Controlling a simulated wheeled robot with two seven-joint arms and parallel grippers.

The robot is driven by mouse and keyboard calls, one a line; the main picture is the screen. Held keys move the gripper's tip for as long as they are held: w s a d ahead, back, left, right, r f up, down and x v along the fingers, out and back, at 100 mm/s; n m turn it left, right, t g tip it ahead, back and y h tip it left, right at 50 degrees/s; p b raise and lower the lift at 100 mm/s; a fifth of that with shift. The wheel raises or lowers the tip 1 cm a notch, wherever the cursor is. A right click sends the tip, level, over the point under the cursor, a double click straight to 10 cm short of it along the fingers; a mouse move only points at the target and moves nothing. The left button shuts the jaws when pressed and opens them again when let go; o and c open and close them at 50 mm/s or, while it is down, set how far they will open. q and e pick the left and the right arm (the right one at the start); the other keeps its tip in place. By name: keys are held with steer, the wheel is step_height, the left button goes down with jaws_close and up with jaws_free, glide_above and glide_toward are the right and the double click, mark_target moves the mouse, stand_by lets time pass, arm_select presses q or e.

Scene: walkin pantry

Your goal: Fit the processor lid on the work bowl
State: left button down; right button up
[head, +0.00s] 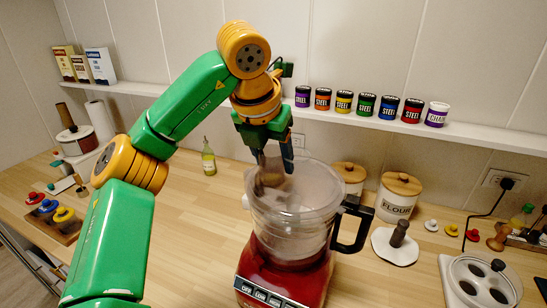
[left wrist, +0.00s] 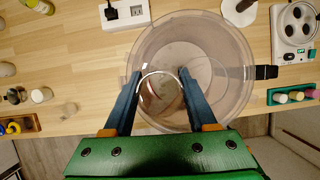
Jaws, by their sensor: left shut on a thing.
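The food processor has a red base (head: 285,272) with a clear work bowl (head: 290,238) on it and a black handle (head: 352,232) on the right. The clear round lid (head: 318,186) is at the top of the bowl; I cannot tell whether it is seated or just above the rim. My left gripper (head: 272,172) points down over the lid, shut on its upright feed tube. In the left wrist view the gripper's fingers (left wrist: 160,80) stand on either side of the round tube, with the lid (left wrist: 210,42) spread out below. My right gripper is not in view.
A flour canister (head: 397,198) and another wooden-lidded canister stand behind the processor. An oil bottle (head: 208,160) stands at the back left. A white appliance with round openings (head: 480,282) is at the right.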

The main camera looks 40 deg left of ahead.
arm_select(q)
steer(key=shift+f+b, duration=0.35)
steer(key=shift+f, duration=0.1)
steer(key=shift+c, duration=0.6)
jaws_free()
steer(key=p+v, duration=0.2)
steer(key=v, duration=0.5)
steer(key=shift+s+r, duration=0.15)
